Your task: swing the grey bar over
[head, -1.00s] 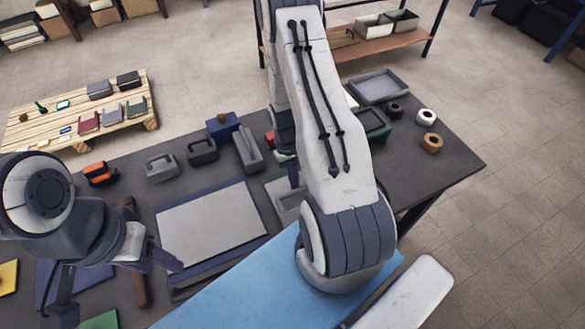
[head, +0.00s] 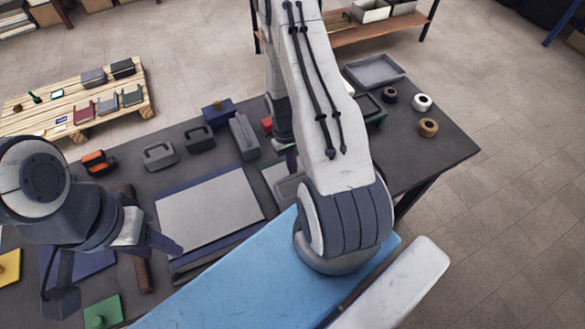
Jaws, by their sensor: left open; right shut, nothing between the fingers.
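A long grey bar-like block (head: 244,137) lies on the dark table, behind the large pale grey panel (head: 210,212) with blue edges. I cannot tell if this block is hinged. My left gripper (head: 114,268) is open and empty, left of the panel, its fingers spread wide above the table's near left part. My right arm crosses the middle of the head view.
Two grey handled blocks (head: 160,155) and a blue box (head: 218,111) stand along the back. An orange-black item (head: 97,163) is at the left. A brown bar (head: 142,272) lies by my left gripper. A grey tray (head: 375,71) and tape rolls (head: 428,127) are at the right.

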